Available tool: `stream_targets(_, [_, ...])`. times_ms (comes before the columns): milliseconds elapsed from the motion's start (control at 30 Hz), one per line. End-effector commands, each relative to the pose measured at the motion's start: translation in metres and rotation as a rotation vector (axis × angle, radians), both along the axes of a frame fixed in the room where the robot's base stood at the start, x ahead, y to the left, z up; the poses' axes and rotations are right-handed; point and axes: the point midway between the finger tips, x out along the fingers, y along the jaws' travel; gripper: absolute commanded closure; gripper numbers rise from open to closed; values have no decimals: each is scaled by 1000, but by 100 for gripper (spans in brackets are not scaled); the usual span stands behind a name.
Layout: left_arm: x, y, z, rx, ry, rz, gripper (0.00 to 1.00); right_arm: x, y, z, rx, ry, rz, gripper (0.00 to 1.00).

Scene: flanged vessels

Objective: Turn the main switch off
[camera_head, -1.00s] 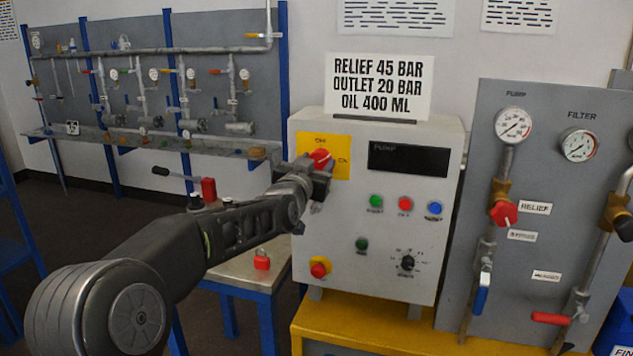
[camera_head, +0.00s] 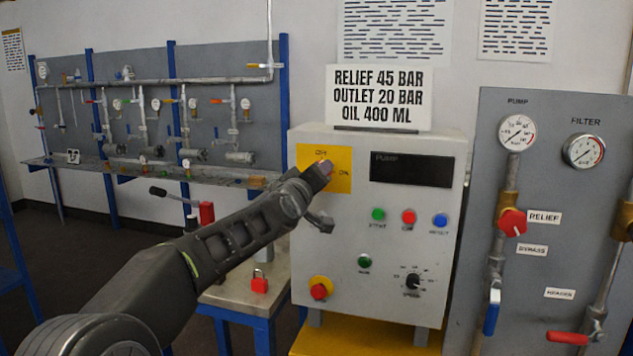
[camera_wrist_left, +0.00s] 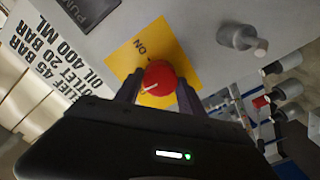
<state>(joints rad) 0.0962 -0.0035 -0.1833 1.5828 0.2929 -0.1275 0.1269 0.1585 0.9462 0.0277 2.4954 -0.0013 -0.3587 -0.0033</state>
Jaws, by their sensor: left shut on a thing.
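The main switch is a red round knob (camera_wrist_left: 160,76) on a yellow plate (camera_head: 342,180) at the upper left of the grey control box. In the head view the gripper covers most of the knob, and a little red shows at its tip. My left gripper (camera_wrist_left: 160,94) is shut on the knob, with one finger on each side. A short white mark shows on the knob's face. The "ON" lettering is readable on the plate in the wrist view. My right gripper is not in view.
The control box (camera_head: 395,285) carries a dark pump display (camera_head: 411,169), several buttons and a red stop button (camera_head: 319,291). A grey handle (camera_head: 320,221) sticks out below the switch. The valve panel (camera_head: 560,265) stands at right.

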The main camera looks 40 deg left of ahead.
Motion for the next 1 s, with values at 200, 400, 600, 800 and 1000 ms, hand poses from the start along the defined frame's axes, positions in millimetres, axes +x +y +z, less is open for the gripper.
stream_targets(200, [0, 0, -2, -93, -30, -1, 94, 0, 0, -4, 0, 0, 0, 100])
stream_targets(400, [0, 0, -2, -126, -40, -1, 94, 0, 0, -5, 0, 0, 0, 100])
stream_targets(600, [0, 0, -2, -131, -42, -1, 94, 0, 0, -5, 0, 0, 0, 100])
stream_targets(800, [0, 0, -2, -130, -41, -1, 50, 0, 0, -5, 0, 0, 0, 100])
stream_targets(1000, [0, 0, -1, -128, -42, -1, 34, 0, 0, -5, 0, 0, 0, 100])
